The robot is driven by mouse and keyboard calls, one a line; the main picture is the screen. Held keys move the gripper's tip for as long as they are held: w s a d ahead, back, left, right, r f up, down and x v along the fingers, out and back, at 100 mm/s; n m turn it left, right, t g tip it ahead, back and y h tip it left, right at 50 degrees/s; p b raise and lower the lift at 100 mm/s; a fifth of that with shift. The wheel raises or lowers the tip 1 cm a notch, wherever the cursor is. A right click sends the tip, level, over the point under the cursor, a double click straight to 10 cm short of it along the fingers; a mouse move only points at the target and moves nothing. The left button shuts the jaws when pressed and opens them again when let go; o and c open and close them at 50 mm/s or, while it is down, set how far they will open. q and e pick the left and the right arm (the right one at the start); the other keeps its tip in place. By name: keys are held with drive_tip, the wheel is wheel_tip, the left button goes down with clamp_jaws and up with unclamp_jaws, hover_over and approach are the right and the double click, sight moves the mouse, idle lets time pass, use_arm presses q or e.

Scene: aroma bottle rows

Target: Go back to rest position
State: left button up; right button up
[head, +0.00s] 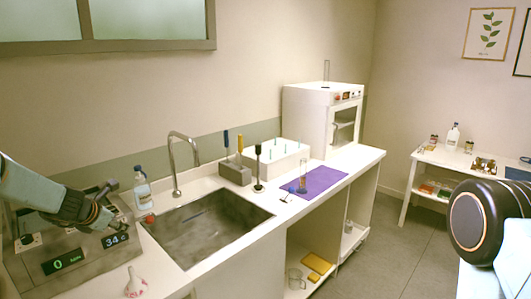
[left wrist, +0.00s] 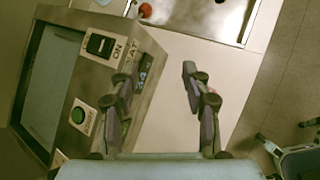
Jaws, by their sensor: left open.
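My left gripper (head: 108,222) comes in from the left in the head view, above the front of a grey metal device (head: 88,252) with digital displays. In the left wrist view my left gripper (left wrist: 158,88) is open. Its two dark fingers stand apart with nothing between them. One finger overlaps the device's edge near a black ON switch (left wrist: 100,45); the other is over the pale counter. My right gripper is not in view.
Close by are a sink (head: 205,228), a curved faucet (head: 178,165), a bottle (head: 142,190) and a small white flask-like item (head: 135,284). Farther right are a purple mat (head: 322,180) and a white oven-like box (head: 312,118). The floor (head: 395,245) right of the counter is open.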

use_arm(q)
drive_tip(key=s+d+f+m+g, duration=0.3)
drive_tip(key=s+d+f+m, duration=0.5)
drive_tip(key=s+f, duration=0.25)
drive_tip(key=s+d+f+m+g, duration=0.3)
drive_tip(key=s+d+f+m, duration=0.5)
drive_tip(key=s, duration=0.4)
drive_tip(key=s+d+m+g, duration=0.1)
drive_tip(key=s+d+m, duration=0.35)
drive_tip(key=s, duration=0.45)
drive_tip(key=s+d+f+m+g, duration=0.1)
drive_tip(key=s+d+m, duration=0.3)
drive_tip(key=s, duration=0.5)
drive_tip(key=s+d+m+g, duration=0.1)
drive_tip(key=s+d+m, duration=0.1)
drive_tip(key=s+m, duration=0.6)
wheel_tip(320, 180, down, 22)
drive_tip(key=s+n+b, duration=0.1)
drive_tip(key=b, duration=2.1)
drive_tip(key=shift+s+d+f+h, duration=0.15)
drive_tip(key=shift+s+f+h, duration=0.1)
drive_tip(key=shift+h, duration=0.05)
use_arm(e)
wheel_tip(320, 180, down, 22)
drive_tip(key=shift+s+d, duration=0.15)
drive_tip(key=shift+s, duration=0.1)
use_arm(q)
drive_tip(key=shift+n, duration=0.25)
